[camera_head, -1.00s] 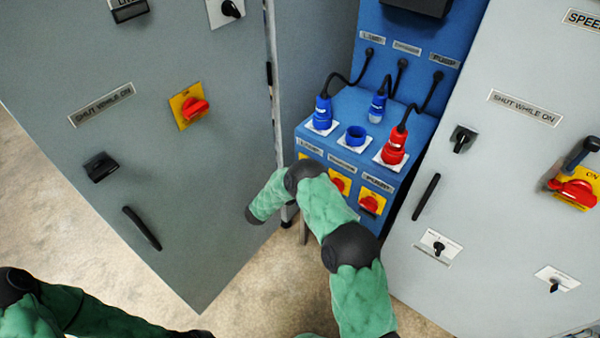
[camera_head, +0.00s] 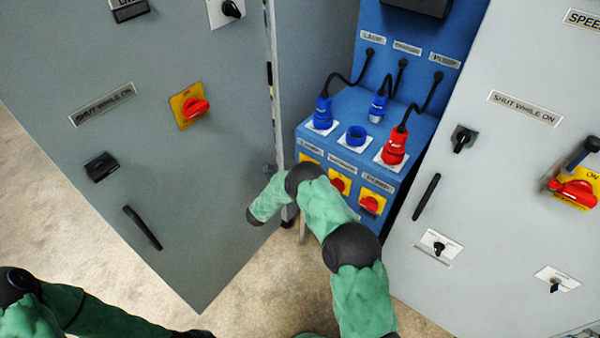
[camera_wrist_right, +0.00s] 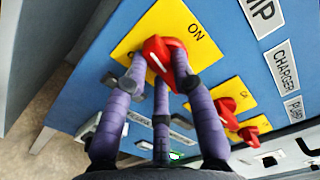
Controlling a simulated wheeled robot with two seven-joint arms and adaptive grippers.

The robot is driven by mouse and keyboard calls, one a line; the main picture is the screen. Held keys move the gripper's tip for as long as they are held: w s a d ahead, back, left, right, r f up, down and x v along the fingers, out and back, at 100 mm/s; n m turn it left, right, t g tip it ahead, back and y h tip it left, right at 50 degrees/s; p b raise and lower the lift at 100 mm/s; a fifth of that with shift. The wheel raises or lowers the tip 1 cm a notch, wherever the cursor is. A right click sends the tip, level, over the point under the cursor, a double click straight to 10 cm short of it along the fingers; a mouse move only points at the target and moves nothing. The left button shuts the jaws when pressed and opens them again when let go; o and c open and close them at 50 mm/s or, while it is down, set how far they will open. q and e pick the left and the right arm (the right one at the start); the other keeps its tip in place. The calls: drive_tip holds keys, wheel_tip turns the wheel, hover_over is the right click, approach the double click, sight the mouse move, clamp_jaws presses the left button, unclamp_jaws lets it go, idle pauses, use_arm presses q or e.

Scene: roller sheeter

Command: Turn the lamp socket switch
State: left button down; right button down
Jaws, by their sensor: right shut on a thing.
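The lamp socket switch is a red knob (camera_wrist_right: 166,52) on a yellow plate (camera_wrist_right: 146,38) marked ON, on the blue socket box (camera_head: 350,104). In the right wrist view, the purple fingers of my right gripper (camera_wrist_right: 160,72) close around this knob, touching its sides. In the head view, my right arm hides most of the lamp switch, leaving part of its yellow plate (camera_head: 308,158), and my right gripper is not clearly seen. The blue lamp plug (camera_head: 323,112) stands in its socket above. My left arm shows at the lower left, its gripper out of view.
The charger knob (camera_head: 338,184) and pump knob (camera_head: 369,204) sit beside the lamp switch. A red plug (camera_head: 394,146) stands above the pump switch. A grey cabinet (camera_head: 150,220) on the left and a lighter cabinet (camera_head: 480,210) on the right flank the box closely.

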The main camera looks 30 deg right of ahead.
drive_tip(key=shift+n, duration=1.2)
drive_tip(key=shift+f, duration=0.1)
drive_tip(key=c, duration=1)
unclamp_jaws()
drive_tip(key=v, duration=1.2)
